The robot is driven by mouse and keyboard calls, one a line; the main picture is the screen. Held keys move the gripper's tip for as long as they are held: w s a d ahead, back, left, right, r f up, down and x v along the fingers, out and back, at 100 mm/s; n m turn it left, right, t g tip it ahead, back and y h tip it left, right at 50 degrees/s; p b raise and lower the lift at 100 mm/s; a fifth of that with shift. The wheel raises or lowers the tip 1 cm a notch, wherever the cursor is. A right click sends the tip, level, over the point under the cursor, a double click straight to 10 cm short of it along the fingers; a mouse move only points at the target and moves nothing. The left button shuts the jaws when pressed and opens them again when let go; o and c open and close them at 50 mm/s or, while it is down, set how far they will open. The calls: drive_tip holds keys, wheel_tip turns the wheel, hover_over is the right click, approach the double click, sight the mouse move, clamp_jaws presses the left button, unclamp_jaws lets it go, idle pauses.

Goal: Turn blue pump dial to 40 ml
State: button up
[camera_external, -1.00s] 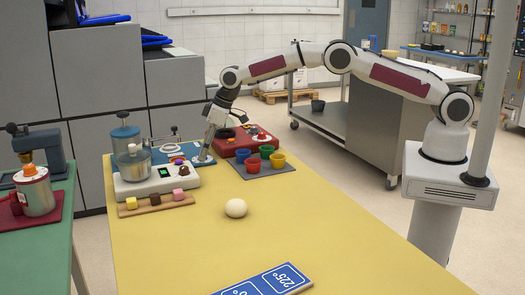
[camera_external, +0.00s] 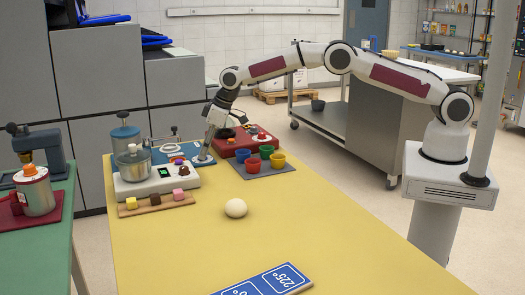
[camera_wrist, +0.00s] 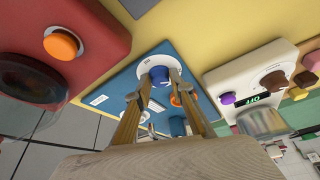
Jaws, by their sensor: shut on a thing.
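The blue pump dial (camera_wrist: 160,74) sits on a white disc (camera_wrist: 148,64) at one end of the blue pump base (camera_wrist: 118,86). My gripper (camera_wrist: 161,78) is shut on the dial, with one finger on each side of it. In the external view my gripper (camera_external: 204,154) points down at the right end of the blue base (camera_external: 163,154), and it hides the dial there. The disc's scale marks are too small to read, so I cannot tell the dial's setting. An orange knob (camera_wrist: 176,100) sits on the same base, partly behind a finger.
A red machine (camera_external: 243,138) stands close behind my gripper. A white scale (camera_external: 130,188) with a metal pot stands at the left. Coloured cups (camera_external: 266,151) on a grey mat and a pale ball (camera_external: 235,208) lie nearby.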

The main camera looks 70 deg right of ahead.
drive_tip(key=shift+a+m, duration=0.1)
drive_tip(key=shift+m, duration=0.4)
drive_tip(key=shift+a+m+h, duration=0.15)
drive_tip(key=shift+m+h, duration=0.95)
drive_tip(key=shift+m, duration=1.3)
drive_tip(key=o, duration=1.1)
drive_tip(key=shift+f, duration=0.1)
drive_tip(key=shift+r, duration=0.25)
drive_tip(key=v, duration=0.7)
drive_tip(key=shift+s, duration=0.2)
